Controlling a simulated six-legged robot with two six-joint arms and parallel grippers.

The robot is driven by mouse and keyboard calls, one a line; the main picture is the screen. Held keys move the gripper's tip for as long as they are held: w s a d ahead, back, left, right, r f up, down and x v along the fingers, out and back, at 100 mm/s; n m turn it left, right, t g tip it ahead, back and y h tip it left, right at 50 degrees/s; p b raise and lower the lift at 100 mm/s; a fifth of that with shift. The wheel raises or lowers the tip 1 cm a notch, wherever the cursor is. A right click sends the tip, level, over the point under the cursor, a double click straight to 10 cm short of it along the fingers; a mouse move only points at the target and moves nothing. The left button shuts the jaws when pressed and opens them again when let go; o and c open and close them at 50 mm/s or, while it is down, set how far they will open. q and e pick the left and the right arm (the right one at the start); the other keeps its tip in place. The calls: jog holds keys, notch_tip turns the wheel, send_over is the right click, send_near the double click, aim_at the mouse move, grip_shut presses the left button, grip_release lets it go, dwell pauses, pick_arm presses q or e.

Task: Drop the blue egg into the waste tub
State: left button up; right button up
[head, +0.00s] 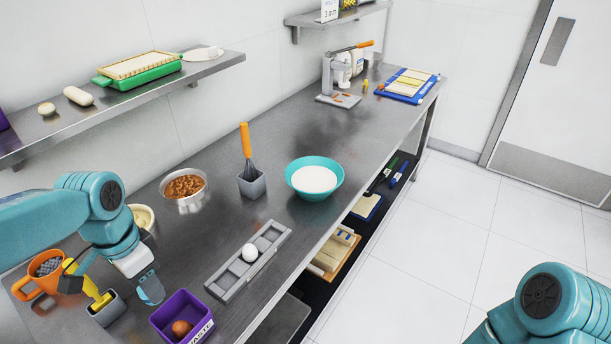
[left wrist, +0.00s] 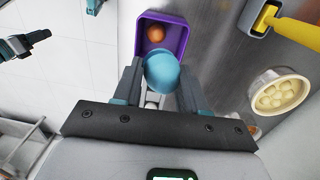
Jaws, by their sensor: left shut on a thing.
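In the left wrist view, a blue egg (left wrist: 163,73) sits between the two fingers of my left gripper (left wrist: 160,85), which is shut on it. The purple waste tub (left wrist: 142,38) lies just beyond the egg there, and the egg overlaps its near edge in the picture. In the head view my left gripper (head: 150,286) hangs beside the upper left of the tub (head: 200,304), whose side reads WASTE. A brown egg (head: 181,328) is inside the tub. My right arm shows at the lower right of the head view, but its gripper does not.
A grey egg tray (head: 228,287) with one white egg (head: 249,252) stands right of the tub. A teal bowl (head: 314,178) stands farther back.

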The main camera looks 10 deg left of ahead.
pick_arm(q)
notch_tip(320, 180, down, 5)
jog(key=b, duration=0.3)
jog(key=shift+w+r+b, duration=0.1)
jog(key=shift+r+b, duration=0.1)
jog(key=shift+b, duration=0.1)
jog(key=shift+w+f+b, duration=0.1)
jog(key=shift+f+b, duration=0.3)
jog(key=shift+f, duration=0.15)
jog(key=o, duration=0.3)
jog(key=shift+r, duration=0.1)
jog(key=o, duration=0.5)
notch_tip(320, 180, up, 16)
jog(key=a+p, duration=0.1)
jog(key=p, duration=0.1)
jog(key=shift+w+r, duration=0.15)
